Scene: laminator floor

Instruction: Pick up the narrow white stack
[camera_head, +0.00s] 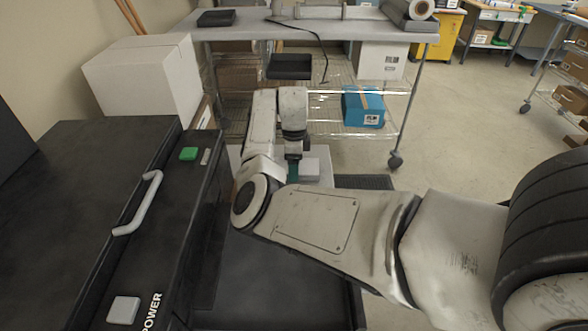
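A small white block-like stack (310,171) lies low in the middle of the camera_head view, just right of my gripper. My gripper (293,174) points down beside its left side, with a dark wrist above and a teal part low down. The gripper's fingertips are too small and partly hidden by my own arm, so I cannot tell whether they are open or shut. I also cannot tell whether they touch the stack. The stack's left part is hidden behind the gripper.
A black machine (75,200) with a pale handle, a green button and a POWER label fills the left. A large white box (147,85) stands behind it. A wheeled table (330,27) with wire shelves stands at the back, a blue box (363,107) on its lower shelf.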

